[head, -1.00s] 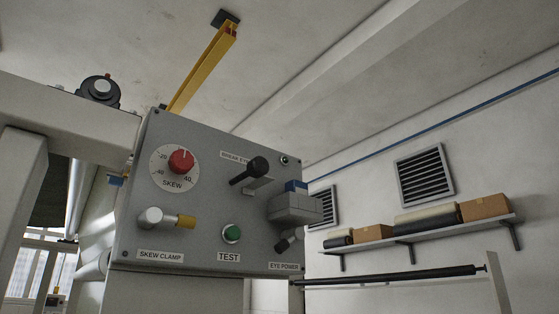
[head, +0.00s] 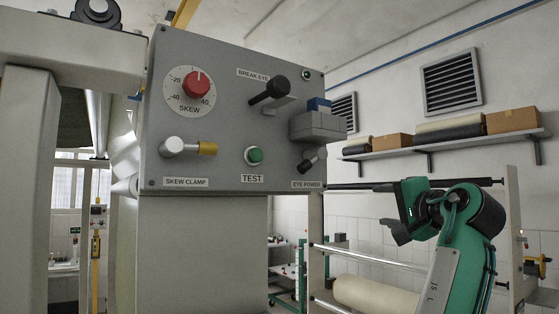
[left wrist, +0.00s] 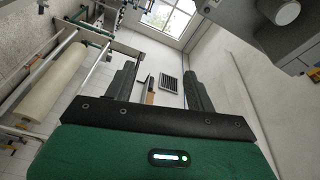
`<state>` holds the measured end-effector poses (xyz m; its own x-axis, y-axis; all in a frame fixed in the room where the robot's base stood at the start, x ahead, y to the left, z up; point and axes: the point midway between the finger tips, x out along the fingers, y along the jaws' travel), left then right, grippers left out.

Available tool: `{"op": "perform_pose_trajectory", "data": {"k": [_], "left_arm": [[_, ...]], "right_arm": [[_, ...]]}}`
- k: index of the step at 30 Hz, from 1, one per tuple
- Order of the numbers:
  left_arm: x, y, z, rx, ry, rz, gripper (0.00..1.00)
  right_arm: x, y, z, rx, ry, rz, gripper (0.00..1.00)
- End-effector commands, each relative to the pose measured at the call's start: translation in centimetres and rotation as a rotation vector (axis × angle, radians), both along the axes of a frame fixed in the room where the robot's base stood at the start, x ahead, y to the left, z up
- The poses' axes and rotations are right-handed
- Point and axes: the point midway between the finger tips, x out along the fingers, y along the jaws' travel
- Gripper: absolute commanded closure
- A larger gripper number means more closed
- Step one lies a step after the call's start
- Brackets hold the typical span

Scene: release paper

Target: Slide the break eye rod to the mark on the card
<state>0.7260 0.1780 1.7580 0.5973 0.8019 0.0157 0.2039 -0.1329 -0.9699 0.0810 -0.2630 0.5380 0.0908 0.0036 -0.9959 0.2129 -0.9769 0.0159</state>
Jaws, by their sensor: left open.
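The break eye rod (head: 268,91) has a black knob and sticks out of the grey panel (head: 220,110) under the BREAK EYE label. A grey block with a blue top (head: 318,121) juts from the panel to the right of the rod. I cannot make out a card or its mark. My left gripper (head: 393,232) is open, to the right of and below the panel, apart from the rod. In the left wrist view its two dark fingers (left wrist: 160,70) stand apart with nothing between them. My right gripper is in neither view.
The panel also carries a red SKEW knob (head: 197,84), a SKEW CLAMP handle (head: 185,147), a green TEST button (head: 254,155) and an EYE POWER switch (head: 312,159). A pale roll (head: 375,296) and dark bar (head: 360,187) lie near my left arm. A shelf (head: 450,145) holds boxes.

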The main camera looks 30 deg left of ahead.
Motion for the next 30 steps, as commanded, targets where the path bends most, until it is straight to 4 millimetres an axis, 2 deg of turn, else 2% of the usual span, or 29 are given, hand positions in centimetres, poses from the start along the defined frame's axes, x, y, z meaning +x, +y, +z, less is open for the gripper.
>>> {"op": "perform_pose_trajectory", "data": {"k": [1, 3, 6, 9, 13, 16, 19, 23, 30], "left_arm": [[-3.3, -0.1, 4.7, -0.010, -0.050, 0.033, 0.44], [-7.7, -0.1, 9.2, -0.030, -0.102, 0.083, 0.44], [-14.2, -0.1, 14.5, -0.070, -0.170, 0.145, 0.44], [-19.8, -0.1, 18.0, -0.114, -0.225, 0.190, 0.44], [-24.8, -0.1, 20.4, -0.160, -0.271, 0.226, 0.44], [-26.7, -0.1, 21.1, -0.180, -0.287, 0.240, 0.44], [-27.1, 0.2, 21.3, -0.186, -0.290, 0.244, 0.44], [-26.5, 1.6, 21.2, -0.187, -0.289, 0.245, 0.44], [-24.5, 6.3, 21.3, -0.186, -0.291, 0.246, 0.44]], "right_arm": [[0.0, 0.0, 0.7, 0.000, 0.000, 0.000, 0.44], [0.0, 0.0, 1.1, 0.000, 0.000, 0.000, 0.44], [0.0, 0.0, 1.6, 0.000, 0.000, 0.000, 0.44], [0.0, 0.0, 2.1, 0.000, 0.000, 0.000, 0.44], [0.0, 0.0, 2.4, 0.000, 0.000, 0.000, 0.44], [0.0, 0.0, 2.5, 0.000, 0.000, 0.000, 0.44], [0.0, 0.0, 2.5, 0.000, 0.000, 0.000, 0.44], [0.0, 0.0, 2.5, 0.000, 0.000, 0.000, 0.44], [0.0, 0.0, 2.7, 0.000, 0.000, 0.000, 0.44]]}}
